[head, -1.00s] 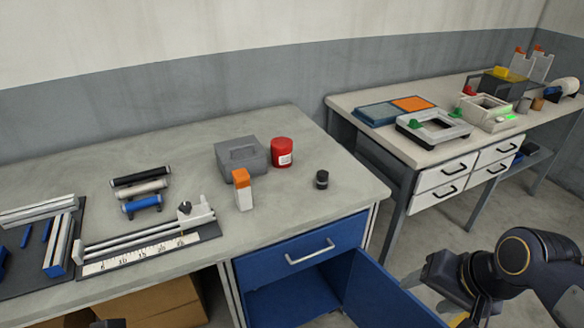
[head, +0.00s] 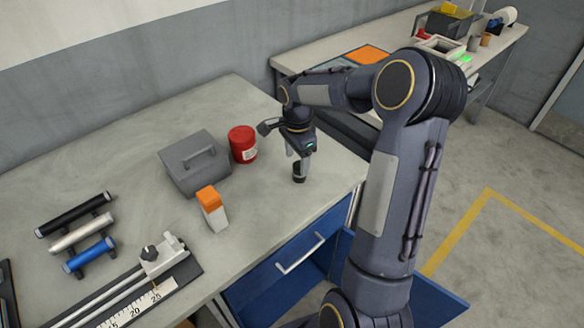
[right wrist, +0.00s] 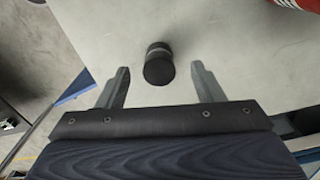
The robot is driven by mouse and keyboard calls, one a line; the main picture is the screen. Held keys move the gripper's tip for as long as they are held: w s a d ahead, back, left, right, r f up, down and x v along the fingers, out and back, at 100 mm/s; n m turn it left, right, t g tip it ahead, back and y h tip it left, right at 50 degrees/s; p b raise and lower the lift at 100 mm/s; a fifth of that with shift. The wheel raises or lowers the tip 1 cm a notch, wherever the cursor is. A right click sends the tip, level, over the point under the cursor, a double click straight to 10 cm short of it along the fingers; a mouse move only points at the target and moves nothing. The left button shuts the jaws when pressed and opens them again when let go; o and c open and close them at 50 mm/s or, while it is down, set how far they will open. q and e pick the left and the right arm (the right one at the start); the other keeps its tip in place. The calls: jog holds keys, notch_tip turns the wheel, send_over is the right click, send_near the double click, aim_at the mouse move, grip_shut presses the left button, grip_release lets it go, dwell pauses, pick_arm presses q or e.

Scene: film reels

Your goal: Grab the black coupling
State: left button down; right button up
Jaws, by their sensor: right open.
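The black coupling (head: 299,176) is a small dark cylinder standing upright on the grey workbench (head: 120,150), near its right end. It also shows in the right wrist view (right wrist: 159,66), with a lighter band around it. My right gripper (head: 298,163) is over the coupling, pointing down, and partly hides it in the head view. In the right wrist view its two fingers (right wrist: 162,80) are spread, one on each side of the coupling's line and clear of it. The gripper is empty. My left gripper is not in view.
A red jar (head: 242,145) and a grey case (head: 195,163) stand left of my right gripper. An orange-topped white bottle (head: 212,210) is nearer the front. Below the bench front, a blue drawer (head: 290,255) sits above an open blue door. A second bench stands behind my right arm.

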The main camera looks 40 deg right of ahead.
aim_at(299, 166)
jog(key=f, duration=0.2)
jog(key=f+p, duration=0.1)
jog(key=f, duration=0.2)
jog(key=shift+s+d+f, duration=0.1)
jog(key=shift+d+f, duration=0.1)
jog(key=c, duration=1.1)
jog(key=shift+r, duration=0.15)
